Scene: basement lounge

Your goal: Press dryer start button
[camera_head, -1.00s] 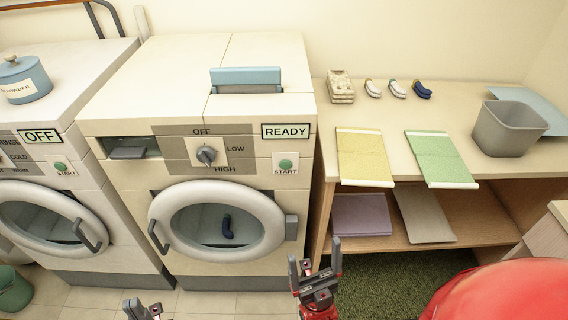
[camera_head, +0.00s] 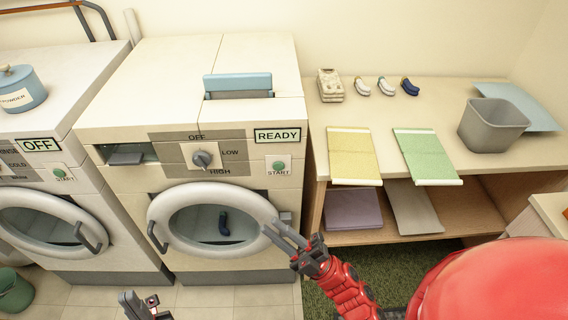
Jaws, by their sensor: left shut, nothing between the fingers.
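The dryer (camera_head: 120,92) is the white front-loading machine in the middle of the head view, with a READY display (camera_head: 277,135). Its round green start button (camera_head: 278,166) sits on a pale plate marked START, at the right of the panel. My left gripper (camera_head: 139,300) is shut and empty at the bottom edge.
A washer (camera_head: 40,195) marked OFF, with its own green START button (camera_head: 59,173), stands at the left. A wooden table (camera_head: 440,100) at the right holds folded cloths, socks and a grey bin (camera_head: 493,125). A red rounded object (camera_head: 500,280) fills the lower right.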

